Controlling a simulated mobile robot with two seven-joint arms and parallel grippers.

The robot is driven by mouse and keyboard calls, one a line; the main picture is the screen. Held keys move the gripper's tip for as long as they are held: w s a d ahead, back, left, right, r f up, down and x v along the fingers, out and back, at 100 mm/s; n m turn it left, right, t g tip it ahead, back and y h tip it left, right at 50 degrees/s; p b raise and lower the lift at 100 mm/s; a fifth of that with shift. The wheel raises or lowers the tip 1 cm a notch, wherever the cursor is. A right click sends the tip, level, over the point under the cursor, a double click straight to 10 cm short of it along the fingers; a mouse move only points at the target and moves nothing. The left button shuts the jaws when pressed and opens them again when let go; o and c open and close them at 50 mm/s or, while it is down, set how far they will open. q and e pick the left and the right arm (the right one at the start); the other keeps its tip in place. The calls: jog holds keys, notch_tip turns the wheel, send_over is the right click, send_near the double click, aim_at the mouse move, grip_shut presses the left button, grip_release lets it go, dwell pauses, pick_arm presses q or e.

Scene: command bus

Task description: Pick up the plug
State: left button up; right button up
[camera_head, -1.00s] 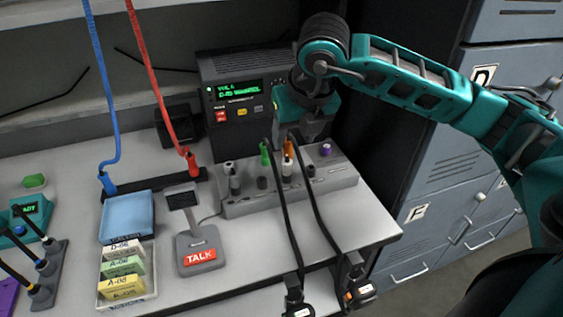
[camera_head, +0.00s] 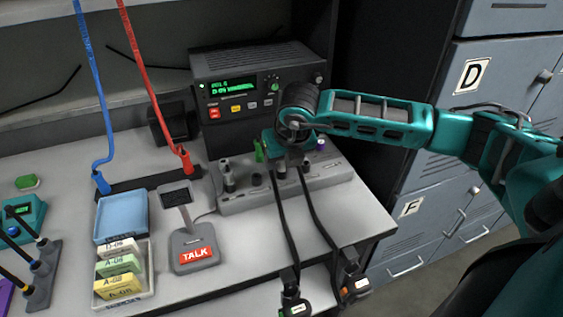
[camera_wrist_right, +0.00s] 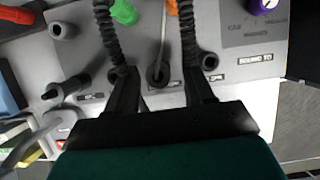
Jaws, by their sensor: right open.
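The grey switch panel (camera_head: 325,182) holds several small upright pieces. My right gripper (camera_head: 292,165) is over its middle, pointing down and open. In the right wrist view its two dark fingers (camera_wrist_right: 159,80) stand apart, with a grey plug-like piece (camera_wrist_right: 158,72) between them and a thin stem rising from it. I cannot tell whether the fingers touch it. A green plug (camera_head: 259,151) shows just left of the gripper, and in the wrist view (camera_wrist_right: 124,12). An orange piece (camera_wrist_right: 172,7) is at the wrist view's top edge, hidden in the head view. My left gripper is not in view.
Two black cables (camera_head: 288,235) hang from the panel past the desk's front edge. Ribbed black cords (camera_wrist_right: 189,40) run beside the fingers. A radio (camera_head: 255,85) stands behind. A TALK stand (camera_head: 190,240), blue tray (camera_head: 122,217) and red plug (camera_head: 186,160) are left.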

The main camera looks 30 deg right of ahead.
jog(key=shift+c, duration=0.3)
jog(key=c, duration=0.8)
jog(key=shift+o, duration=0.2)
notch_tip(320, 180, up, 20)
jog(key=p, duration=0.1)
